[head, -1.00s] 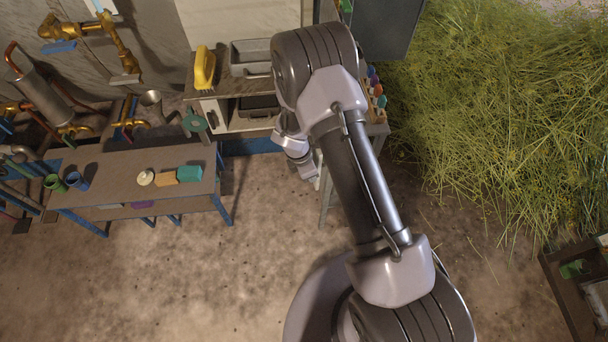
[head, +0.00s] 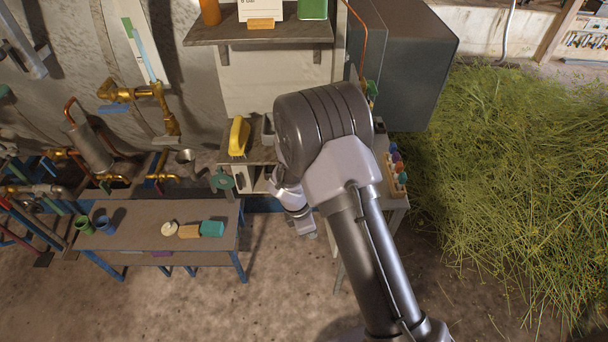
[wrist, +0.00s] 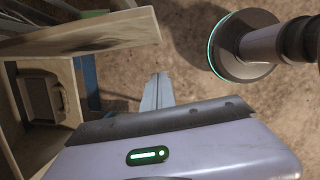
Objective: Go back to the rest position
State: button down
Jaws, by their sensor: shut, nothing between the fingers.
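My gripper (wrist: 158,80) shows in the wrist view as two pale fingers lying together, with nothing between them. Its lavender body with a green light fills the bottom of that view. In the head view my arm is bent, and its wrist end hangs down just right of the low bench, in front of the counter. The fingertips are too small or hidden there to make out. Below the fingers in the wrist view is bare floor.
A low bench (head: 140,232) holds cups and small blocks at left. A rack of coloured bottles (head: 396,170) is right of my arm. Cut herbs (head: 500,170) cover the right. Floor in front is clear.

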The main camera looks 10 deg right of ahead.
jog(key=s+d+r+m+t+y, duration=0.15)
jog(key=r+m, duration=0.35)
jog(key=r, duration=0.6)
jog(key=s+d+r+m, duration=0.2)
jog(key=r+m, duration=0.3)
jog(key=r, duration=0.6)
jog(key=s+r+m+t+y, duration=0.1)
jog(key=s+r+m+t, duration=0.1)
jog(key=s+r+m, duration=0.4)
jog(key=s+a+r+m+t+y+b, duration=0.1)
jog(key=s+r+m+t+y, duration=0.1)
jog(key=s+r+m, duration=0.5)
jog(key=s, duration=0.5)
jog(key=shift+a+r+m, duration=0.15)
jog(key=shift+a+m, duration=0.15)
jog(key=shift+m, duration=0.1)
